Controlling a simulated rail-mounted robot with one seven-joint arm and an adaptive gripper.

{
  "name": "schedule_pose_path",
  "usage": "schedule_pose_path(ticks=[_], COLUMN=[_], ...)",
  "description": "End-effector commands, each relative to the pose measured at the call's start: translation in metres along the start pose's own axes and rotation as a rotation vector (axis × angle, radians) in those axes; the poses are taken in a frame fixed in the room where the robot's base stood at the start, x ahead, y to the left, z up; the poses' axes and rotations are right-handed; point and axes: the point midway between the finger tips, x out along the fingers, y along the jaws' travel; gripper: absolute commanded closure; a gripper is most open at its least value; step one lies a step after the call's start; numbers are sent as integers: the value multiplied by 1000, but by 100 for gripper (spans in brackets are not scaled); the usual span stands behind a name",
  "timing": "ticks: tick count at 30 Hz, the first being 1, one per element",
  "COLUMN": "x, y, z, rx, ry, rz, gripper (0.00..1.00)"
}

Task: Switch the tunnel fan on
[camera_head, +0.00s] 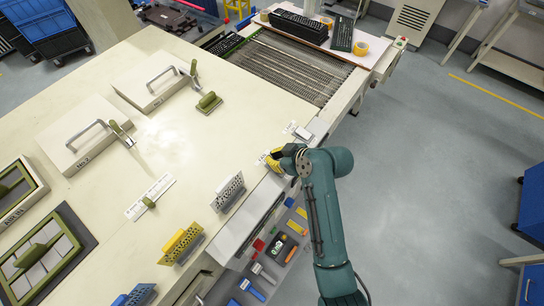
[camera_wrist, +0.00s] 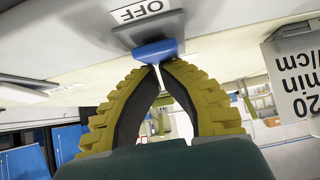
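A blue switch lever (camera_wrist: 155,51) sticks out of a dark housing (camera_wrist: 148,30) in the wrist view. A white label reading OFF (camera_wrist: 143,10), upside down in this view, is beside the housing. My gripper (camera_wrist: 157,66) has yellow ribbed fingers with tips close together right at the lever's end. I cannot tell whether they touch it. Nothing shows between the fingers. In the head view my gripper (camera_head: 274,160) is at the right edge of the cream machine table (camera_head: 120,180), and it hides the switch there.
A conveyor (camera_head: 290,68) with keyboards at its far end lies beyond. Perforated holders (camera_head: 228,192) stand along the table's near-right edge, with shelves of coloured items below. A sign with numbers (camera_wrist: 297,75) hangs at the right in the wrist view.

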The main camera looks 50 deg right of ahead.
Motion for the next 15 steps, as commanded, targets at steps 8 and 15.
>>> schedule_pose_path(ticks=[8,15], x=[-6,-15], y=[0,0], z=[2,7], rx=[1,1], ry=[-1,-1], rz=[0,-1], gripper=[100,100])
